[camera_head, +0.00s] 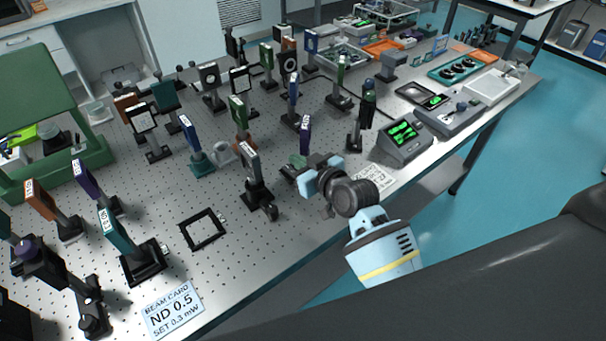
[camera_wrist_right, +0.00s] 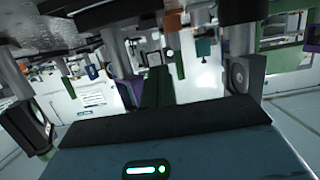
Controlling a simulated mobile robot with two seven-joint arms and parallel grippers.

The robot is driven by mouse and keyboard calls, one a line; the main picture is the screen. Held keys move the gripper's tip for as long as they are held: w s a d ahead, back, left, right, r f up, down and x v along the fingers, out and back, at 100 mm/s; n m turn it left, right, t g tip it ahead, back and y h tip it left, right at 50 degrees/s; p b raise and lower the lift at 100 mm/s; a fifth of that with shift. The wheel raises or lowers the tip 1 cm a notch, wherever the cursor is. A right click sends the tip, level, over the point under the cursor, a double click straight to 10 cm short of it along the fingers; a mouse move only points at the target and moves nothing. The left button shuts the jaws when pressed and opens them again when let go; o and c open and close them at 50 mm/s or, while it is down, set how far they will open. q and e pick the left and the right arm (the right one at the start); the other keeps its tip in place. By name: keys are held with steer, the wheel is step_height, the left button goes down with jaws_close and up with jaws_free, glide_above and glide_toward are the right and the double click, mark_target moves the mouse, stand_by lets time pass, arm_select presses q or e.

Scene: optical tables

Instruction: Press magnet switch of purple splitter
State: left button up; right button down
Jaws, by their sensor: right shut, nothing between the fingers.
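A purple plate on a post (camera_head: 305,134), which I take for the purple splitter, stands just behind my right gripper (camera_head: 291,172). Its lower part and base are mostly hidden by the gripper, and I cannot make out the magnet switch. A purple part (camera_wrist_right: 129,93) also shows left of centre in the right wrist view. My right gripper is shut and empty, low over the table beside the splitter's foot. I cannot tell whether it touches anything. Another purple plate (camera_head: 84,178) stands far off on the left side. My left gripper is not in view.
A mount with a grey plate (camera_head: 250,163) stands close left of the right gripper. A black post device (camera_head: 366,104) and a grey box with green displays (camera_head: 404,138) stand to its right. A black square frame (camera_head: 202,229) lies toward the front edge.

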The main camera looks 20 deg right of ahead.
steer(key=r+v, duration=0.2)
steer(key=v, duration=0.8)
steer(key=shift+w, duration=0.15)
steer(key=shift+a, duration=0.1)
